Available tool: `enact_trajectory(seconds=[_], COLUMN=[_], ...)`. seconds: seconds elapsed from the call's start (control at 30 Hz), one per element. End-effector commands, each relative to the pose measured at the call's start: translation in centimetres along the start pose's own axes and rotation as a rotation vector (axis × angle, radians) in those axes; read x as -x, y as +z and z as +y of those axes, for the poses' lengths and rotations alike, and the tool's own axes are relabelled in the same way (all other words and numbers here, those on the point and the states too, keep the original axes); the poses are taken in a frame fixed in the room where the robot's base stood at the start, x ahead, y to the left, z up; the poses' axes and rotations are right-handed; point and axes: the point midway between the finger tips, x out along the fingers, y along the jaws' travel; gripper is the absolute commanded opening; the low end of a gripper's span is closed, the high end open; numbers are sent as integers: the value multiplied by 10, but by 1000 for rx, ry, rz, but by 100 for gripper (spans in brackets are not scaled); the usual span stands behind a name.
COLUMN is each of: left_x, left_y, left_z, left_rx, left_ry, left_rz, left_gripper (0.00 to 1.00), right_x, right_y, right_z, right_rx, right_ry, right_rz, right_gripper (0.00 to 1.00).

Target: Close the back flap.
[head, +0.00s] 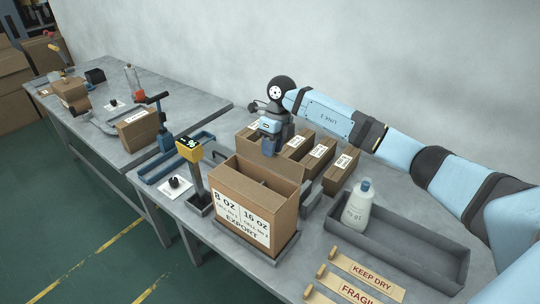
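An open-topped cardboard box (238,211) stands near the front edge of the table, with a white label reading 8 OZ, 16 OZ and EXPORT on its near face. A divider shows inside it. A brown panel (285,186) stands up along its far side; I cannot tell clearly where wall ends and back flap begins. My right gripper (269,151) points down just behind that far edge, with my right arm reaching in from the right. Its fingertips are partly hidden, so its opening and any contact with the flap are unclear. My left gripper is out of view.
Several closed cartons (318,157) stand close behind the box. A grey tray (420,250) holding a white bottle (357,205) lies to the right, near KEEP DRY and FRAGILE strips (367,273). A yellow-headed display post (190,150) stands at left, beside a blue frame (155,176).

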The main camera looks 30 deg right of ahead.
Motion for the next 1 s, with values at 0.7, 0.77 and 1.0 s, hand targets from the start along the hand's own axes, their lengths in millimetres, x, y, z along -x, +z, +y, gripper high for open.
enact_trajectory(seconds=[0.7,0.77,1.0], left_x=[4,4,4], left_y=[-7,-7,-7], left_z=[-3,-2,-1], left_rx=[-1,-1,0], left_ry=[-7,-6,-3], left_rz=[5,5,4], left_gripper=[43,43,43], right_x=[-37,-37,-37], right_y=[0,0,0], right_z=[0,0,0], right_rx=[0,0,0], right_ry=[0,0,-5], right_rz=[-1,-1,-1], right_gripper=[9,0,0])
